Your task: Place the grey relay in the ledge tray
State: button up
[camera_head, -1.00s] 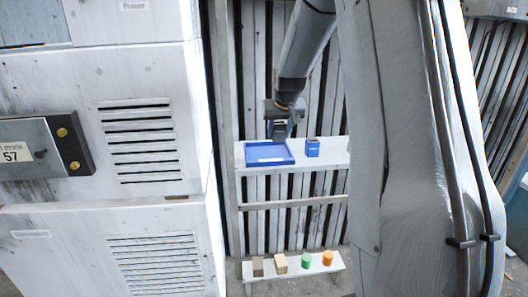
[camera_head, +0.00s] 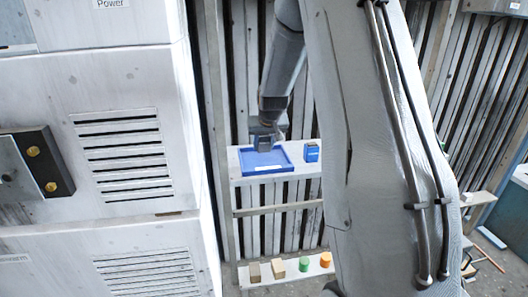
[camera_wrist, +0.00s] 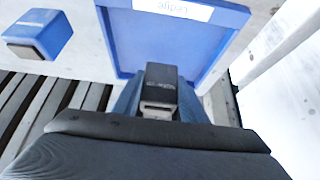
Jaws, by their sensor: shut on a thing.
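My gripper (camera_head: 264,146) is at the blue ledge tray (camera_head: 288,170), over its back part. In the wrist view, the gripper (camera_wrist: 160,108) is shut on the dark grey relay (camera_wrist: 160,84), a small block with a lighter end face. I cannot tell whether the relay touches the tray. In the head view the relay is hard to tell apart from the gripper.
A blue block (camera_head: 312,151) stands on the shelf (camera_head: 240,195) just right of the tray. Below, a low bench (camera_head: 288,283) holds a brown block, a tan block, a green cylinder and an orange cylinder. A large white cabinet (camera_head: 190,120) stands close on the left.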

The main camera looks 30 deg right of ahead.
aim_at(264, 149)
jog(key=shift+f+p, duration=0.55)
jog(key=shift+f, duration=1.4)
jog(key=o, duration=1.1)
jog(key=shift+f, duration=0.1)
jog(key=shift+r, duration=0.3)
jog(key=b+v, duration=0.3)
jog(key=v, duration=0.9)
jog(key=s+a+f+n+g, duration=0.1)
jog(key=s+a+f, duration=0.2)
jog(key=s+a, duration=0.3)
jog(key=s+a+f+n+g+y, duration=0.1)
jog(key=s+a, duration=0.5)
jog(key=s, duration=0.6)
jog(key=s+a+f+n+g, duration=0.1)
jog(key=s+a+f+g, duration=0.2)
jog(key=s+a+f, duration=0.3)
jog(key=shift+s+a+y, duration=0.15)
jog(key=shift+s+y, duration=0.25)
jog(key=shift+s, duration=1.05)
